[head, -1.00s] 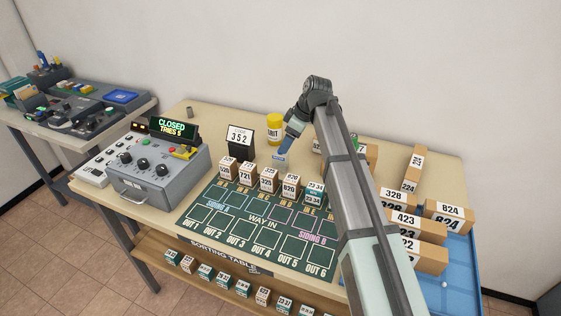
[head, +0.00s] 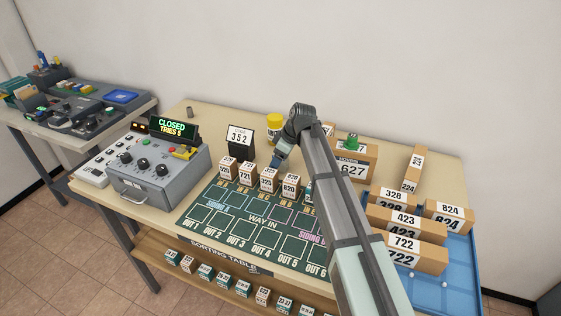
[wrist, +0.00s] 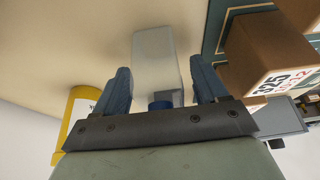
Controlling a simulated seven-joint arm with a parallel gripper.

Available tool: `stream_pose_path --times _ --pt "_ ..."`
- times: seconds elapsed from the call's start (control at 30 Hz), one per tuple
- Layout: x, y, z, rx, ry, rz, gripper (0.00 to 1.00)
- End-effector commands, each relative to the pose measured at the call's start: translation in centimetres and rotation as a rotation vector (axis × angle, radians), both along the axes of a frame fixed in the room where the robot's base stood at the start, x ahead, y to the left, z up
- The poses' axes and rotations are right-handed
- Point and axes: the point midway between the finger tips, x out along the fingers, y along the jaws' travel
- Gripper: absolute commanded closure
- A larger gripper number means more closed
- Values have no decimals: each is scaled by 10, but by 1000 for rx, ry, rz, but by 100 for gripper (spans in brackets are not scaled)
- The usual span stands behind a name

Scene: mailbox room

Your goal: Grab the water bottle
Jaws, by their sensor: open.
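The water bottle (wrist: 157,62) shows in the wrist view as a pale, see-through body with a blue cap (wrist: 160,105). It appears to stand upright on the table. My gripper (wrist: 163,85) is open, with one blue finger on each side of the bottle and the cap near the palm. Gaps show between the fingers and the bottle. In the head view my gripper (head: 276,161) is low behind the row of small boxes. I cannot make out the bottle there; the gripper and boxes seem to hide it.
A yellow can (head: 275,127) stands behind my gripper, left of it in the wrist view (wrist: 75,115). Small numbered boxes (head: 268,180) stand close in front. A code sign (head: 240,138) is to the left. Larger boxes (head: 405,224) and a blue tray (head: 463,262) lie to the right.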

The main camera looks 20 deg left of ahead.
Motion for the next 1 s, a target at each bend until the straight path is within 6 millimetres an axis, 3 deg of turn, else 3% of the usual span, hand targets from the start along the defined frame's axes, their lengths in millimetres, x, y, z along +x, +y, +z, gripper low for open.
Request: stream_pose_path --times 0.2,0.77,1.0 --pt "0 0 -1 0 -1 0 29" --pt "0 0 0 0 0 0 82" --pt "0 0 1 0 0 0 83"
